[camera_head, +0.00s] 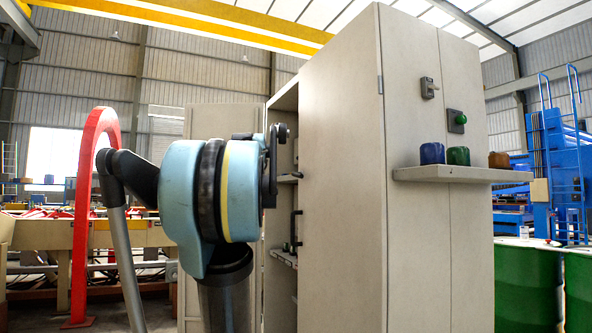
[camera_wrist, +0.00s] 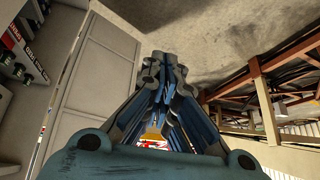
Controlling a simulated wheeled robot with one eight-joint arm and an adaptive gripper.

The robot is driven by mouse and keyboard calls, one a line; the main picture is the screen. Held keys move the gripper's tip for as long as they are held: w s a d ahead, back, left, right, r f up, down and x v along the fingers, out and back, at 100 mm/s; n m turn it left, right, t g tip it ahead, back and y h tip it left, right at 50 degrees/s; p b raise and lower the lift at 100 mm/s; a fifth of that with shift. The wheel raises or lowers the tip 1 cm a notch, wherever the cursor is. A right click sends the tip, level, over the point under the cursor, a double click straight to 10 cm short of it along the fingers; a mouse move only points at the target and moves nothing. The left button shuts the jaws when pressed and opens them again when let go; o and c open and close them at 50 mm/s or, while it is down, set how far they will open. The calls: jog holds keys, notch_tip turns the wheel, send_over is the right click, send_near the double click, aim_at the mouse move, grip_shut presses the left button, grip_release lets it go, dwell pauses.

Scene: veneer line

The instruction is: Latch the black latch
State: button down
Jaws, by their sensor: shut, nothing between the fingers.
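A tall beige cabinet (camera_head: 335,170) stands right of my arm, with its left side open. A black upright bar handle (camera_head: 295,230) shows at that opening; I cannot tell whether it is the black latch or part of it. No other piece is clearly the latch. My gripper (camera_wrist: 164,62) is shut and empty in the wrist view, its blue fingers together, apart from the beige panel (camera_wrist: 95,75) to their left. In the head view my blue arm hides part of the opening, and the fingertips cannot be made out clearly.
The cabinet's right face carries a small switch (camera_head: 429,88), a green button (camera_head: 456,121) and a shelf (camera_head: 465,174) with several small containers. Green drums (camera_head: 526,285) stand at the right. A red arch (camera_head: 82,220) stands at the left.

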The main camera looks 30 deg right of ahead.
jog(key=w+d+r+t+h, duration=0.1)
jog(key=w+d+r, duration=0.3)
jog(key=d+r, duration=0.4)
jog(key=w+d+r+t, duration=0.1)
jog(key=w+d+r, duration=0.2)
jog(key=d+r, duration=0.5)
jog(key=d+r+t+h, duration=0.3)
jog(key=d+r, duration=1.2)
jog(key=r, duration=0.1)
send_over(298, 175)
notch_tip(298, 175, down, 8)
jog(key=shift+w+f+m, duration=0.2)
jog(key=shift+f+m, duration=0.2)
jog(key=shift+f, duration=0.35)
jog(key=shift+a, duration=0.15)
